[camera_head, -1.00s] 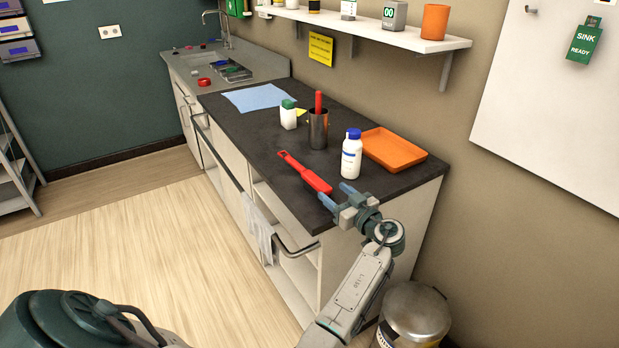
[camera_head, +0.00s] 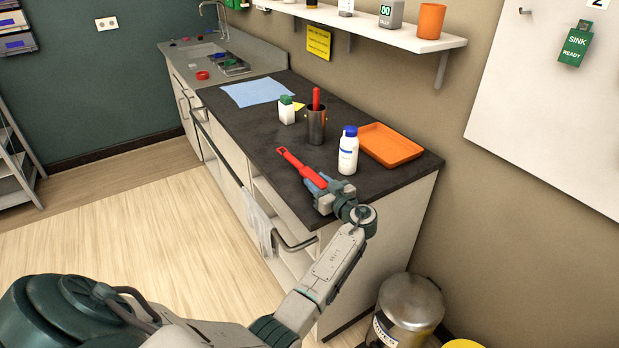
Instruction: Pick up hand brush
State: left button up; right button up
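The red hand brush (camera_head: 298,165) lies on the dark countertop (camera_head: 255,132), its handle pointing to the back left. My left gripper (camera_head: 320,184) is at the near end of the brush, with its blue-grey fingers on either side of it. The fingers and gripper body cover part of that end. I cannot tell whether the fingers press on the brush or stand slightly apart from it. The brush appears to rest on the counter. My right gripper is not in view.
A white bottle with a blue cap (camera_head: 348,151) stands close to the right of my gripper. Behind are an orange tray (camera_head: 390,145), a metal cup (camera_head: 316,128) holding a red-handled item, and a small white bottle (camera_head: 286,111). A shelf (camera_head: 400,38) overhangs the back.

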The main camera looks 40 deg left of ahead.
pick_arm(q)
jog(key=c, duration=0.5)
jog(key=shift+c, duration=0.2)
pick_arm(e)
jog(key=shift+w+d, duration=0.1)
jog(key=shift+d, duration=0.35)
pick_arm(q)
jog(key=shift+r, duration=0.15)
